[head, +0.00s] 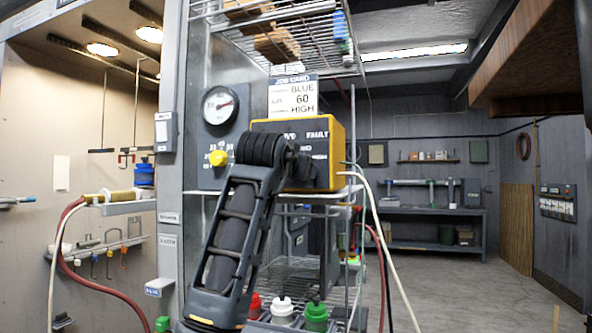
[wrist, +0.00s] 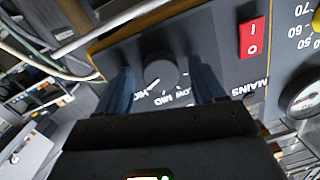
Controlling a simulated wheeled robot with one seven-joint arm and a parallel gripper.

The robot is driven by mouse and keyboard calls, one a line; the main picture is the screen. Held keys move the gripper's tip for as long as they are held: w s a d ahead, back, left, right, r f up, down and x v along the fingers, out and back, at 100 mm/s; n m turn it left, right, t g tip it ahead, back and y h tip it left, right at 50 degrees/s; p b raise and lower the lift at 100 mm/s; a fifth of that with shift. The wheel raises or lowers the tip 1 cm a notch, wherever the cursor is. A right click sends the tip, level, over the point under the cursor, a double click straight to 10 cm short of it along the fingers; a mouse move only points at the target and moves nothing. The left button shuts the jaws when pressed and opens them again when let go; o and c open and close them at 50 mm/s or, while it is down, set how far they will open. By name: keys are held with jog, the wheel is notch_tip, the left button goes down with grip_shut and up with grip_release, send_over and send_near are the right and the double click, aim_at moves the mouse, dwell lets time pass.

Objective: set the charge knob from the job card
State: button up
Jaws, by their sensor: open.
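The job card (head: 292,98) stands above the yellow control box (head: 327,150) in the head view and reads BLUE, 60, HIGH. My arm hides most of the box front, including the charge knob. In the wrist view the dark round knob (wrist: 161,71) sits on the grey panel, with LOW, MID and what looks like HIGH upside down beneath it. A white mark shows at its lower left; its exact setting is hard to tell. My gripper (wrist: 162,78) is open, one finger on each side of the knob. I cannot tell whether the fingers touch it.
A red mains switch (wrist: 253,37) is close to the right finger. A yellow knob (head: 218,158) and a round gauge (head: 219,105) are left of the box. Hoses run along its right side. Capped bottles (head: 316,315) stand below my arm.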

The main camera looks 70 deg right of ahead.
jog(key=s+a+b, duration=0.1)
jog(key=a, duration=0.6)
jog(key=shift+a+r, duration=0.25)
jog(key=shift+a, duration=0.1)
